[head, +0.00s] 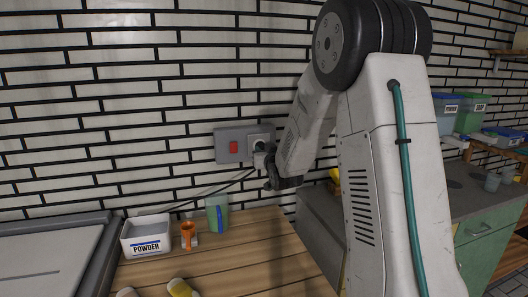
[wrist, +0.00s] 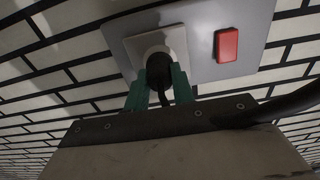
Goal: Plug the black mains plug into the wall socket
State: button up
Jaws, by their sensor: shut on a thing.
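The wall socket is a pale square with a round recess, set in a grey wall plate (head: 226,156). In the wrist view the socket (wrist: 126,42) is straight ahead. The black mains plug (wrist: 159,64) is at the round recess, its front end inside or against it; how deep it sits is hidden. My gripper (wrist: 160,82) is shut on the plug, a green finger on each side. In the head view my gripper (head: 263,160) is at the socket (head: 259,138), and the plug is mostly hidden. The black cable (head: 222,188) trails down to the left.
A red switch (head: 233,147) is beside the socket on the same plate. The brick wall around the plate is clear.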

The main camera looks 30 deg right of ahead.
jog(key=shift+w+d, duration=0.1)
jog(key=shift+w, duration=0.3)
jog(key=o, duration=1)
jog(key=v, duration=0.7)
jog(key=shift+s, duration=0.35)
